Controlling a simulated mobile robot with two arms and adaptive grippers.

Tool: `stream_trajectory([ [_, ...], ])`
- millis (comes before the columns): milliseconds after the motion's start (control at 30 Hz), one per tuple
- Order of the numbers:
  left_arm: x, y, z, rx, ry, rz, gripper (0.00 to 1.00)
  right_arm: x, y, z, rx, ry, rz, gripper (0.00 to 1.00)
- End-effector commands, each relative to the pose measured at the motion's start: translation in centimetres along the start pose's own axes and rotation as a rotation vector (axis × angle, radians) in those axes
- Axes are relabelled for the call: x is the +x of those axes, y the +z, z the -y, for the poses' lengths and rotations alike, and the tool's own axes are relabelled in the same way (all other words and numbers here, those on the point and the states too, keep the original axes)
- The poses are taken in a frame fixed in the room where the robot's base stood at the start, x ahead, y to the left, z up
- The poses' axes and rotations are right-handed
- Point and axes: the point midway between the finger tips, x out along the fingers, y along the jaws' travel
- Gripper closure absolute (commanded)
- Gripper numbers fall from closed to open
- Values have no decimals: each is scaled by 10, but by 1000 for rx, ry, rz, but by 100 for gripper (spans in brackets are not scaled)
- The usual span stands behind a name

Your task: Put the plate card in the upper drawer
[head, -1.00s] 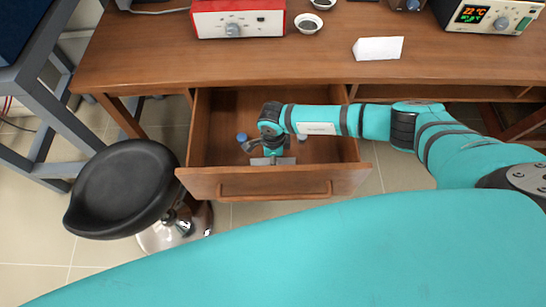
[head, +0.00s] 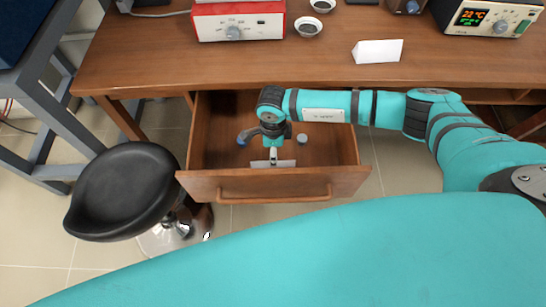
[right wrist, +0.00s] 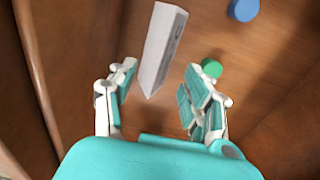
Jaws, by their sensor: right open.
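A white folded card (head: 286,163) lies in the open upper drawer (head: 230,187), close to its front panel. In the right wrist view the card (right wrist: 162,45) shows as a long white block with faint print on one side. My right gripper (head: 272,153) is inside the drawer, just by the card. Its fingers (right wrist: 158,92) are spread apart, with the near end of the card between them and a gap on each side. A second white folded card (head: 378,50) stands on the desk top. My left gripper is out of view.
A blue-capped item (head: 243,138) and a small round item (head: 302,138) are in the drawer. A green cap (right wrist: 211,68) is close to the right finger. Small bowls (head: 308,26) and instruments (head: 238,20) stand on the desk (head: 200,65). A black stool (head: 122,190) is left of the drawer.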

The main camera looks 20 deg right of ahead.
Motion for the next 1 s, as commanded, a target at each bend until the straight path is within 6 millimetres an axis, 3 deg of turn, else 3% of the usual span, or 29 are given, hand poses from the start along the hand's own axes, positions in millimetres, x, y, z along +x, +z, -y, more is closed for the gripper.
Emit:
stream_trajectory([
  [100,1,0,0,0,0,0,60,-24,0,1,-1,-3,1,50],
  [300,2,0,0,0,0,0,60,-49,0,0,-1,-1,0,50],
  [733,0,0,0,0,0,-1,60,-57,0,0,0,0,-1,50],
  [867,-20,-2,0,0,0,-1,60,-77,0,0,0,-1,0,50],
  [1000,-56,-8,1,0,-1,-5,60,-115,54,-46,14,125,219,50],
])
